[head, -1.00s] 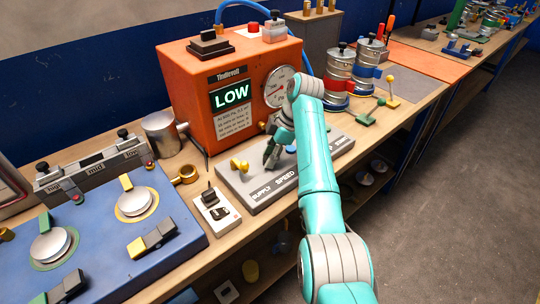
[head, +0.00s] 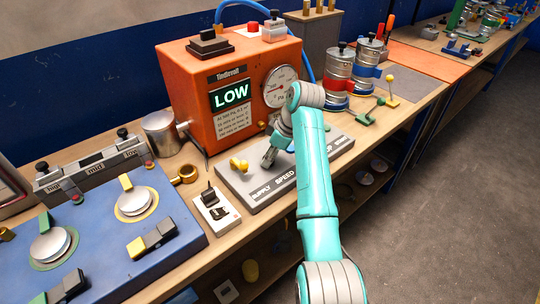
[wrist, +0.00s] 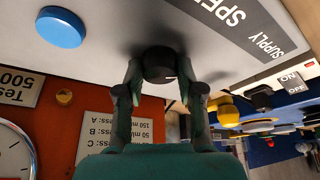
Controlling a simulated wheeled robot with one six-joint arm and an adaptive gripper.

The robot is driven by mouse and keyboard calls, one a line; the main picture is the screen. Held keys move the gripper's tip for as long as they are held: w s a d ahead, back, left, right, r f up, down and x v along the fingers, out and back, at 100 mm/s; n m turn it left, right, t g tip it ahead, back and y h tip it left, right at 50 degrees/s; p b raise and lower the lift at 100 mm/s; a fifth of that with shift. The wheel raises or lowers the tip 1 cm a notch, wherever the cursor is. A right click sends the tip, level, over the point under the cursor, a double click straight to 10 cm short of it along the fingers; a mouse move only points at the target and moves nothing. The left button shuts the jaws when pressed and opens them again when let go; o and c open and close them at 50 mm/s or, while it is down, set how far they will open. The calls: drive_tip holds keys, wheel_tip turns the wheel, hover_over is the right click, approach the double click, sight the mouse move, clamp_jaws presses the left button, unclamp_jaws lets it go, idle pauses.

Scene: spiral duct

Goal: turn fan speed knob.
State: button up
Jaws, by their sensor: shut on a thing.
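The fan speed knob, a small black cylinder (wrist: 158,61), stands on the grey supply panel (wrist: 110,30) near the lettering "SPEED". My gripper (wrist: 159,75) has one finger on each side of it and is shut on it. In the head view my gripper (head: 268,158) is low over the grey panel (head: 234,190), and it hides the knob there. The orange unit (head: 190,95) behind the panel shows "LOW" on its display (head: 231,93). Its round gauge (head: 278,86) is partly covered by my arm.
A yellow knob (head: 239,165) is left of my gripper on the panel. A blue disc (wrist: 61,27) is close by in the wrist view. A small switch box (head: 216,210), a metal mug (head: 161,133) and a blue console (head: 100,255) stand to the left. Metal canisters (head: 340,72) stand to the right.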

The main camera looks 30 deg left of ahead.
drive_tip(key=shift+m, duration=0.6)
drive_tip(key=o, duration=1.1)
drive_tip(key=shift+o, duration=0.2)
drive_tip(key=shift+r, duration=0.1)
drive_tip(key=v, duration=0.7)
drive_tip(key=shift+s+d, duration=0.15)
